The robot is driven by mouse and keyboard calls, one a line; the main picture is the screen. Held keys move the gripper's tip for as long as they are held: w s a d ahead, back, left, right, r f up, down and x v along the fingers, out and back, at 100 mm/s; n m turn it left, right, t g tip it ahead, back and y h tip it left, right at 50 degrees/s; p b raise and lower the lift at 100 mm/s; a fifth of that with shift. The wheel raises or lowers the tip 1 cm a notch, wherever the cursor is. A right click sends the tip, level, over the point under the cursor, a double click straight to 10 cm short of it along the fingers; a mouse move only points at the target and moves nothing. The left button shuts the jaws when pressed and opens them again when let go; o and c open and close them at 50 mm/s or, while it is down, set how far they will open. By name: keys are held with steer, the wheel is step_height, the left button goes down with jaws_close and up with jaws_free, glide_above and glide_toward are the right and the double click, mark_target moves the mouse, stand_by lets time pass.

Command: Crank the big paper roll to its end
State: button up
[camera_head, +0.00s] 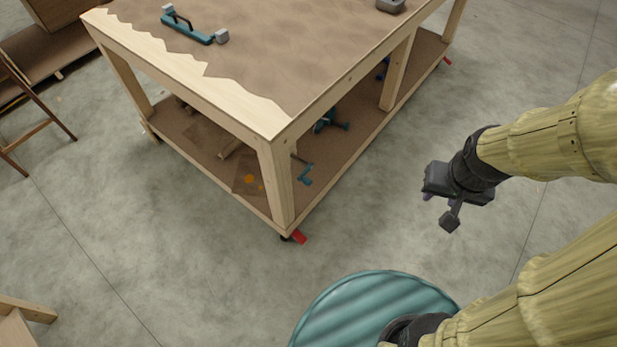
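No big paper roll or crank can be made out in this view. My gripper (450,206) is at the right, at the end of my arm, over bare floor and apart from the workbench. It is dark grey, and a finger with a blocky tip points down. No held object shows. Its fingers are too unclear to tell whether they are open or shut. A brown sheet-like surface (290,50) with a jagged edge covers most of the wooden workbench (190,88).
A teal bar tool with grey ends (190,27) and a grey block (390,5) lie on the bench. Teal tools (328,122) lie on its lower shelf (355,143). A wooden frame (30,105) stands left. Concrete floor (395,235) is clear between bench and gripper.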

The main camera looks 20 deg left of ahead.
steer(key=shift+o, duration=1.1)
steer(key=shift+s+d+f, duration=0.1)
steer(key=shift+s, duration=0.2)
steer(key=w+f+n+t+b, duration=0.1)
steer(key=w+f+t+b, duration=0.2)
steer(key=w+f+b, duration=0.75)
steer(key=n+t+y+b, duration=0.1)
steer(key=y+b, duration=1.6)
steer(key=b, duration=0.5)
glide_toward(310, 184)
steer(key=v, duration=0.6)
steer(key=shift+s, duration=0.1)
steer(key=shift+a, duration=0.2)
steer(key=b+x, duration=0.2)
steer(key=x, duration=1.5)
steer(key=shift+w+a+f+b, duration=0.15)
steer(key=shift+w+b, duration=0.05)
steer(key=shift+b, duration=0.15)
